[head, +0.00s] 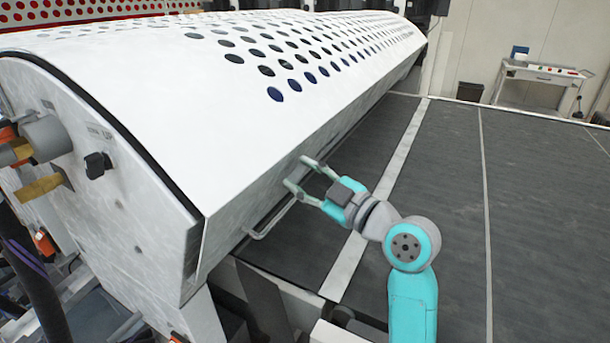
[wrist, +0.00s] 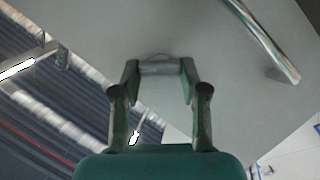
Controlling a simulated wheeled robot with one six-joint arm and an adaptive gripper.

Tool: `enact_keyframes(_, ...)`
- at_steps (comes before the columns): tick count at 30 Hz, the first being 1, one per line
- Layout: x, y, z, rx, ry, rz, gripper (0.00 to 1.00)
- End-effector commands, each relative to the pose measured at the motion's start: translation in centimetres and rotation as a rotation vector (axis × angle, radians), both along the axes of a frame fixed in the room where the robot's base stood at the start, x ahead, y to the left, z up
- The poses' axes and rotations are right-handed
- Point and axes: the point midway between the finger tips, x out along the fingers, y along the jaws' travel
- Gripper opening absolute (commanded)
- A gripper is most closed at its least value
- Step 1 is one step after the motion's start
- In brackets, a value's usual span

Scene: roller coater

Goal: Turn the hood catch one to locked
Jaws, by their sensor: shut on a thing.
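My gripper (head: 300,172) is at the lower front face of the white perforated hood (head: 165,110), right of the hood's near corner. In the wrist view, my gripper (wrist: 160,72) has its two fingers closed on the sides of a small grey rounded piece, the hood catch (wrist: 160,69), set against the hood's plain grey face. The fingers and the hood's edge hide the catch in the head view. Any marking for locked or unlocked is not visible, so its turn position cannot be told.
A bar handle (head: 268,221) sticks out from the hood's lower edge, left of my gripper; it also shows in the wrist view (wrist: 262,40). A black knob (head: 97,165) sits on the end panel. A dark flat bed (head: 430,200) extends right. A small table (head: 540,78) stands far back.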

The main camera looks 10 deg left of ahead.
Motion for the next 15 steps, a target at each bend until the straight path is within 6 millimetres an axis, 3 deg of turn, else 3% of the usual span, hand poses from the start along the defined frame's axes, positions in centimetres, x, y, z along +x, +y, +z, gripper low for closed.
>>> enact_keyframes(15, -0.27, 0.32, -0.52, -0.153, -0.419, -0.188, 0.09)
